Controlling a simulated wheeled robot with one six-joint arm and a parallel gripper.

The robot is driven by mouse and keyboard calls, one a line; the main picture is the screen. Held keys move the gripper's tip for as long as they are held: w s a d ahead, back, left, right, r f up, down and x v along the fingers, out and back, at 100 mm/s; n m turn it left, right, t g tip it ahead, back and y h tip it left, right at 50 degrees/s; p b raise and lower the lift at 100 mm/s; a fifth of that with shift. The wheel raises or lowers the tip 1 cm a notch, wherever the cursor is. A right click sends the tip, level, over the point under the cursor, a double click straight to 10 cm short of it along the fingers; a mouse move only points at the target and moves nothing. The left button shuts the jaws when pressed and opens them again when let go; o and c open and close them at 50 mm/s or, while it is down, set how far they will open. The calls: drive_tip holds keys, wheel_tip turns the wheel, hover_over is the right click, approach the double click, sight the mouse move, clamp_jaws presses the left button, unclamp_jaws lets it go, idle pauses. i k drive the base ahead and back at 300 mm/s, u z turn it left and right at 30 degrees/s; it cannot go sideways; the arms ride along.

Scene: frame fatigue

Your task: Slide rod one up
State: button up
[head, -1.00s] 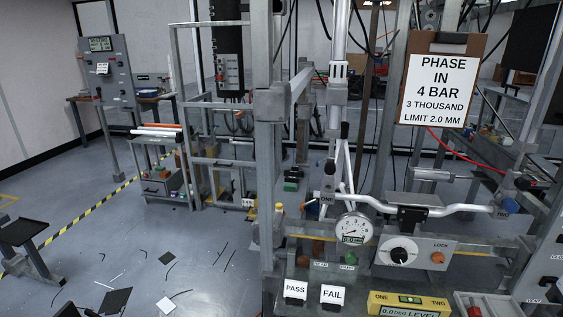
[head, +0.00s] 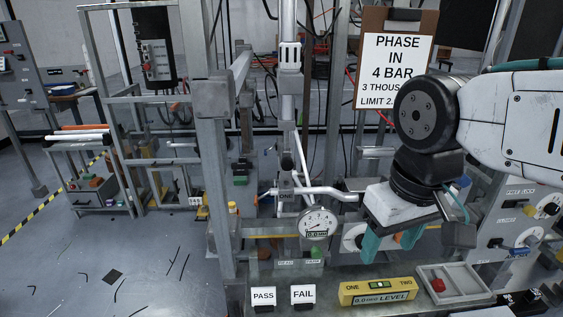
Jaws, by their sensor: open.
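A small label reading ONE (head: 286,195) sits on a clamp at the left end of the silver handlebar (head: 335,192). A short piece with an orange and blue end (head: 266,194) sticks out left of this label; I cannot tell whether it is rod one. My gripper (head: 390,243), with teal fingers, points down at the right of the bench. It is open, and I see nothing between the fingers. It is apart from the ONE clamp, to its right. My gripper and arm hide the handlebar's right part and some of the lock panel.
A dial gauge (head: 317,223) hangs below the bar. PASS (head: 263,296) and FAIL (head: 303,294) cards, a yellow level (head: 377,291) and a grey tray (head: 453,284) stand at the front. A clipboard (head: 397,62) hangs behind. A steel post (head: 216,150) rises at the left.

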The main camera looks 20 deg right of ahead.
sight(287, 164)
drive_tip(key=z, duration=2.3)
drive_tip(key=k, duration=0.9)
drive_tip(key=u, duration=1.8)
